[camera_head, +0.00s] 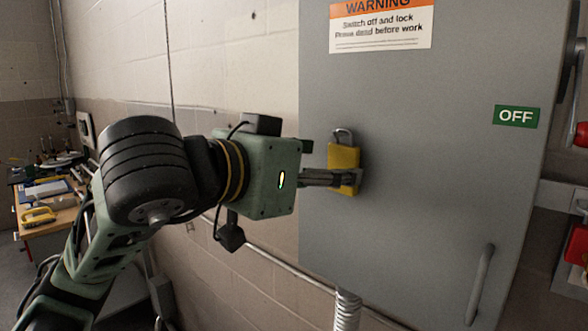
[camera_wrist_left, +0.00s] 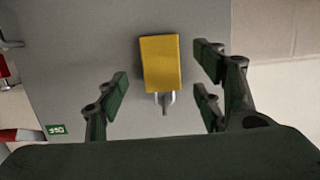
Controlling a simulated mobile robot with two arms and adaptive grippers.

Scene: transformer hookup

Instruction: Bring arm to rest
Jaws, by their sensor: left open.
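My left gripper (camera_head: 345,179) is at the grey cabinet door (camera_head: 430,190), right at a yellow padlock (camera_head: 342,158) with a metal shackle. In the left wrist view my left gripper (camera_wrist_left: 161,85) is open, its fingers apart on both sides of the padlock (camera_wrist_left: 161,62). Gaps show between the fingers and the lock's sides there. The padlock is against the door's face; what it hangs from cannot be made out. My right gripper is not in view.
The door carries a warning sign (camera_head: 381,24), a green OFF label (camera_head: 515,117) and a handle (camera_head: 480,284). A cluttered workbench (camera_head: 62,218) stands at the left. Red parts (camera_head: 577,245) show at the right edge. A metal conduit (camera_head: 347,309) runs below.

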